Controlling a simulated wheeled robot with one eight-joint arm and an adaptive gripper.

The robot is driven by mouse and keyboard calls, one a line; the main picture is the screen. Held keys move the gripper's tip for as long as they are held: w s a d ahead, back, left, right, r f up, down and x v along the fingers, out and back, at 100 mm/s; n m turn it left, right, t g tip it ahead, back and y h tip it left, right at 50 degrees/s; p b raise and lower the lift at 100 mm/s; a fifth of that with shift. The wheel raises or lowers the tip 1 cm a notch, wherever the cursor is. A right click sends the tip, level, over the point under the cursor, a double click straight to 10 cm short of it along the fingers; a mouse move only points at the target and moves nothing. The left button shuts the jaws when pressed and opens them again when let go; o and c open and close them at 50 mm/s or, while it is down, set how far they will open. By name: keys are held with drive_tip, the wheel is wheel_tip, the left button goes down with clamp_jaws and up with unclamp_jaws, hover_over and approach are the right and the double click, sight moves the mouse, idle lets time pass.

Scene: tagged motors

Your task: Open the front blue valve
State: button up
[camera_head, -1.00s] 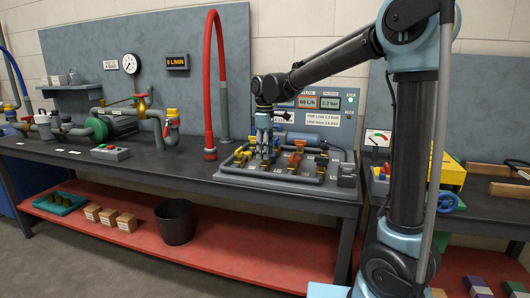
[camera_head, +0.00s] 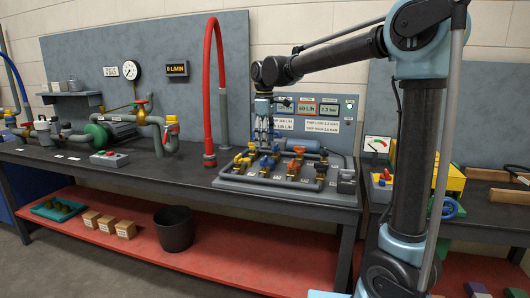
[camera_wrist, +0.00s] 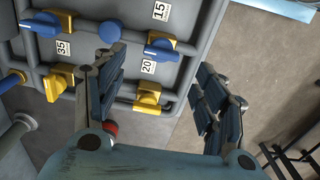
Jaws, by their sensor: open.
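The valve panel (camera_head: 232,181) stands on the bench and carries grey pipes with yellow fittings. A blue valve handle (camera_head: 266,162) shows at its front in the head view. In the wrist view, one blue handle (camera_wrist: 162,50) sits near the label 20 and another blue handle (camera_wrist: 38,27) lies at the upper left near the label 35. I cannot match these surely with the head view. My gripper (camera_head: 265,136) is above the panel, open and empty. In the wrist view my gripper (camera_wrist: 160,72) has its fingers wide apart, with the handle near label 20 between their directions.
A red hose (camera_head: 207,90) rises left of the panel. Displays (camera_head: 305,108) stand behind it. A grey box (camera_head: 346,181) is at its right end. The bench (camera_head: 150,176) is clear in front left. A yellow unit (camera_head: 450,178) stands on the right bench.

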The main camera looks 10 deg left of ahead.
wheel_tip(320, 180, up, 5)
drive_tip(key=shift+f, duration=0.2)
idle(0.3)
drive_tip(key=s+d+f+m, duration=0.2)
drive_tip(key=d+f+m, duration=0.1)
drive_tip(key=d, duration=0.6)
drive_tip(key=s+d+f+m+t, duration=0.1)
drive_tip(key=s+d+f+m, duration=0.15)
drive_tip(key=d, duration=0.55)
drive_tip(key=s+d+f+m, duration=0.2)
drive_tip(key=s+d, duration=0.1)
drive_tip(key=d, duration=0.6)
drive_tip(key=s+d+f+m, duration=0.4)
drive_tip(key=s+d+f, duration=0.3)
drive_tip(key=s+f, duration=0.1)
drive_tip(key=s+d+f+m+t, duration=0.1)
drive_tip(key=s+d+f+m, duration=0.4)
drive_tip(key=f, duration=0.6)
drive_tip(key=s+d, duration=0.2)
drive_tip(key=s, duration=0.1)
drive_tip(key=shift+s+d+f, duration=0.15)
drive_tip(key=shift+d+f, duration=0.05)
drive_tip(key=shift+f, duration=0.1)
drive_tip(key=shift+m, duration=0.25)
